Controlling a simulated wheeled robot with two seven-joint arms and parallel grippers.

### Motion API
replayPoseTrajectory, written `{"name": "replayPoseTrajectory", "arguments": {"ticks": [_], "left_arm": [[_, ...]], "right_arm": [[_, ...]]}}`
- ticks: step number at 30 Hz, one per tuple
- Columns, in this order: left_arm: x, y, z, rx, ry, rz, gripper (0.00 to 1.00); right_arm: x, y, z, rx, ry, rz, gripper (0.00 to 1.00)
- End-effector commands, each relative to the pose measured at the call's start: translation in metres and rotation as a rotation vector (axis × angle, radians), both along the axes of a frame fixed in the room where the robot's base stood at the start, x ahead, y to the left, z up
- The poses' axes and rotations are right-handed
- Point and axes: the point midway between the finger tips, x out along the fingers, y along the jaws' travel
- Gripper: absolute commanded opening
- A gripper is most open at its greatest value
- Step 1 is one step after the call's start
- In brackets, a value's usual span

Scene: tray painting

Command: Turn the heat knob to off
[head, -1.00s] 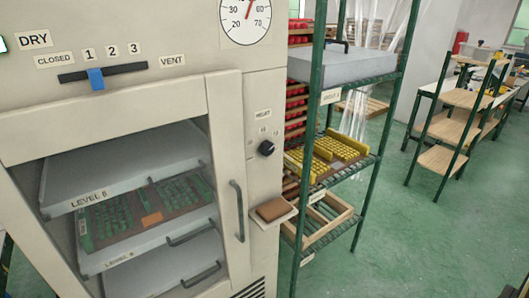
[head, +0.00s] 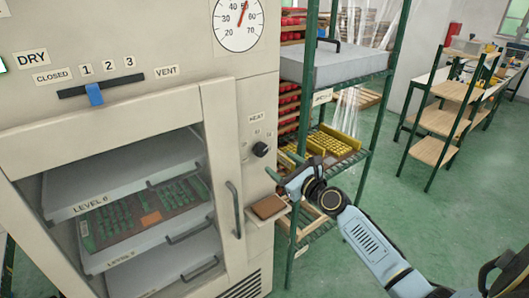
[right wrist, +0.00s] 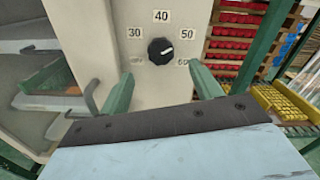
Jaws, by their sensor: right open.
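The heat knob (head: 260,149) is a small black dial on the right front of the beige drying cabinet (head: 225,92), under a HEAT label. In the right wrist view the knob (right wrist: 160,51) shows a white pointer mark tilted toward the upper right, with numbers 30, 40, 50 and others around it. My right gripper (head: 278,178) is in front of the cabinet, just below and right of the knob. In the right wrist view its two green fingers (right wrist: 162,88) are apart and empty, with the knob ahead between them, not touched. My left gripper is not in view.
A brown pad on a small ledge (head: 268,207) sticks out below the knob. The cabinet door handle (head: 233,209) is to the left. A green-framed rack (head: 375,115) with trays stands close on the right. Open green floor (head: 420,215) lies beyond.

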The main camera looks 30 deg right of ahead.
Motion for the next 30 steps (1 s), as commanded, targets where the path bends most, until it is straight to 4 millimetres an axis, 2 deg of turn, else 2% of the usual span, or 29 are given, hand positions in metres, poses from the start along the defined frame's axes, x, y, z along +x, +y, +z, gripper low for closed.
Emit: {"name": "replayPoseTrajectory", "arguments": {"ticks": [1,9,15,21,29,30], "left_arm": [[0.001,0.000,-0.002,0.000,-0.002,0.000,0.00],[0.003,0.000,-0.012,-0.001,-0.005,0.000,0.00],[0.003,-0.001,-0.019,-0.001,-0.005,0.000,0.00],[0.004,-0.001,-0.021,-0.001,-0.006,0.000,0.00],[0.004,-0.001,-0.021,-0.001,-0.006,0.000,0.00],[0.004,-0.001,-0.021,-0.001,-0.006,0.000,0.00]], "right_arm": [[0.011,0.000,0.001,-0.001,-0.002,0.000,0.64],[0.058,0.004,-0.001,-0.002,-0.001,-0.001,0.64],[0.080,0.006,-0.002,-0.002,0.001,0.000,0.64],[0.088,0.007,-0.001,-0.002,0.002,-0.001,0.64],[0.089,0.007,-0.001,-0.003,0.002,-0.001,0.64],[0.089,0.007,-0.001,-0.003,0.002,-0.001,0.59]]}}
